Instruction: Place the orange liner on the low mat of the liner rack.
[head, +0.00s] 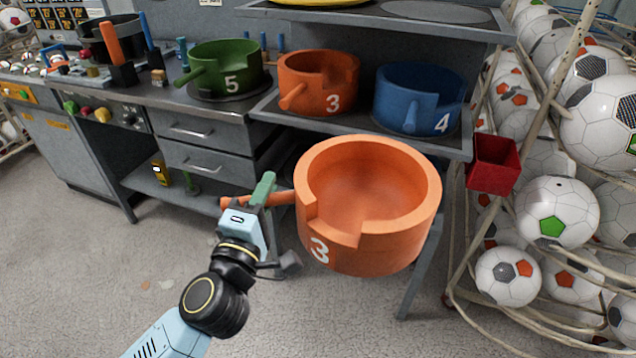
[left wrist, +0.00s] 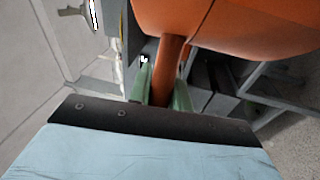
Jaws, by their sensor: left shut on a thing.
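A large orange liner (head: 365,245) marked 3, an open round pot with a notch in its wall, hangs in the air in front of the liner rack (head: 455,148). My left gripper (head: 263,190) is shut on its handle, which points left; the left wrist view shows the green fingers on either side of the handle (left wrist: 167,65). A second orange liner (head: 335,72), also marked 3, stands on the rack's shelf beside a blue liner (head: 440,85) marked 4. No empty lower mat can be seen.
A green liner (head: 228,62) marked 5 stands on a round dark mat at the left. A red bin (head: 493,165) hangs at the rack's right side. A cage of soccer balls (head: 555,208) fills the right.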

